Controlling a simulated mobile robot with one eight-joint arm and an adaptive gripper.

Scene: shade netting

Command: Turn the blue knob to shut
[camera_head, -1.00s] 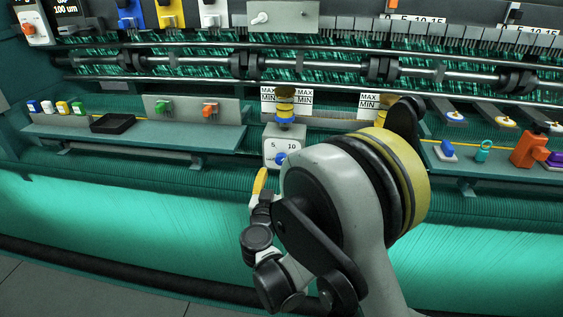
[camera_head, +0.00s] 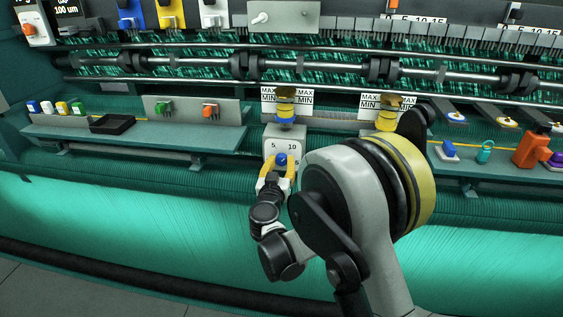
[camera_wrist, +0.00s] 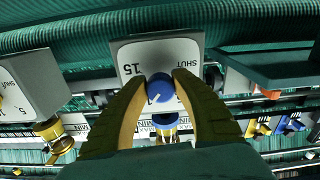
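The blue knob (camera_head: 281,159) sits on the front of a white dial box (camera_head: 284,140) marked with numbers. In the wrist view the knob (camera_wrist: 160,88) has a white pointer line, and the box face (camera_wrist: 158,52) shows "15" and "SHUT" upside down. My gripper (camera_head: 279,172) is at the knob, with its yellow fingers on either side of it. In the wrist view the open fingers (camera_wrist: 160,82) straddle the knob, the tips near its two sides. Slim gaps seem to show; whether either finger touches it I cannot tell.
A blue-and-yellow fitting (camera_head: 286,112) stands above the box. A shelf (camera_head: 130,135) with a black tray (camera_head: 112,123) lies left; another with an orange object (camera_head: 529,150) lies right. A second dial box (camera_wrist: 38,80) shows at left in the wrist view.

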